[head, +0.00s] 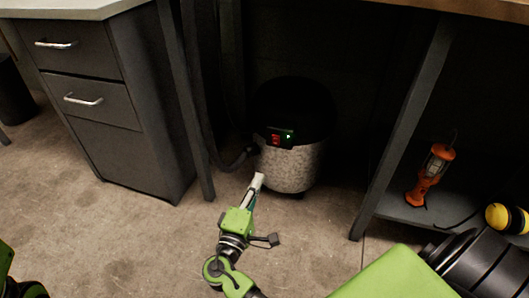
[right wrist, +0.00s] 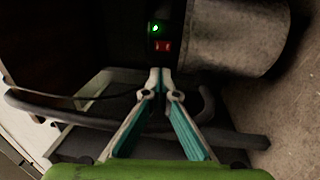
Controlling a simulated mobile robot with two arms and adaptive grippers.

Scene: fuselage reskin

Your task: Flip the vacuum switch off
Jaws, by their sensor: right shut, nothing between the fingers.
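The vacuum (head: 290,165) is a canister with a black top and a mottled grey body, standing on the floor under the workbench. Its dark panel carries a red switch (head: 275,140) and a lit green light (head: 288,136). In the right wrist view the red switch (right wrist: 162,46) and green light (right wrist: 155,28) also show. My right gripper (head: 259,177) is shut and empty, in front of the vacuum and below the switch. In the right wrist view its fingertips (right wrist: 160,72) meet just below the switch in the picture; contact cannot be told. My left gripper is not in view.
A dark hose (head: 236,163) runs beside the vacuum on the left. A drawer cabinet (head: 105,105) and bench legs (head: 186,100) stand left. At right, a shelf (head: 398,207) holds an orange work lamp (head: 431,174) and a yellow-black item (head: 507,218). Floor in front is clear.

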